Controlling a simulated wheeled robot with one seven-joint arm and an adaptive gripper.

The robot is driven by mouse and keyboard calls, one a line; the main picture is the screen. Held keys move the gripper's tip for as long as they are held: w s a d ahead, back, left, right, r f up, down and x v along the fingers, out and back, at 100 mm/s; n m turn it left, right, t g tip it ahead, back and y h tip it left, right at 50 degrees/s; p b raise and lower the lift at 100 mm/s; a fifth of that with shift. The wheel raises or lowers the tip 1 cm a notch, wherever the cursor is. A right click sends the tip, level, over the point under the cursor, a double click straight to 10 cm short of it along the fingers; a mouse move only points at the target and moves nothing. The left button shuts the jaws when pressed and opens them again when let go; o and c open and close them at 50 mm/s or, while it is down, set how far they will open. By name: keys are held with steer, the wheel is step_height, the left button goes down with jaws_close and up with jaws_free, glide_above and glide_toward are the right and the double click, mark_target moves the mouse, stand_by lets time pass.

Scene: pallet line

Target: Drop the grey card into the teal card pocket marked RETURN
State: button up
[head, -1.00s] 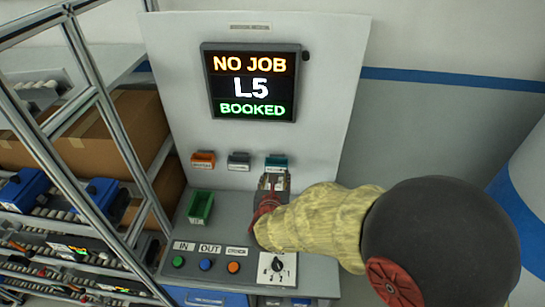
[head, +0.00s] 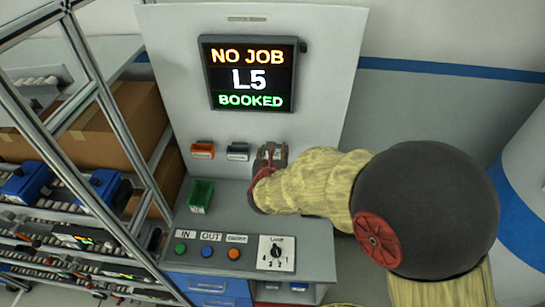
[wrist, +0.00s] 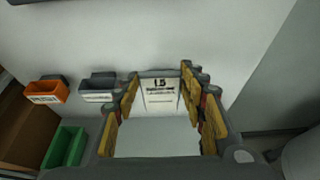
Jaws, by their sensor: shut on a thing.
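My gripper (head: 270,155) is at the upright panel, just right of the grey pocket. In the wrist view my gripper (wrist: 160,80) is shut on a pale card (wrist: 161,98) with a grey top edge and L5 printed on it. The card stands between the yellow finger pads. The teal card pocket shows in neither current view; my gripper covers its place in the head view. I cannot tell whether the card touches the pocket or is inside it.
An orange pocket (head: 203,150) and a grey pocket (head: 238,152) hang on the panel to the left. A green bin (head: 201,196) stands on the desk (head: 300,232), with buttons and a dial in front. A metal-framed rack (head: 105,110) stands left. A screen (head: 252,75) is above.

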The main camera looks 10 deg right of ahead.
steer(key=b+x, duration=0.2)
steer(key=x, duration=0.2)
steer(key=b+x, duration=0.1)
steer(key=x, duration=0.3)
steer(key=shift+w+f+b, duration=0.1)
steer(key=shift+f+b, duration=0.2)
steer(key=shift+b, duration=0.05)
stand_by(0.4)
steer(key=o, duration=1)
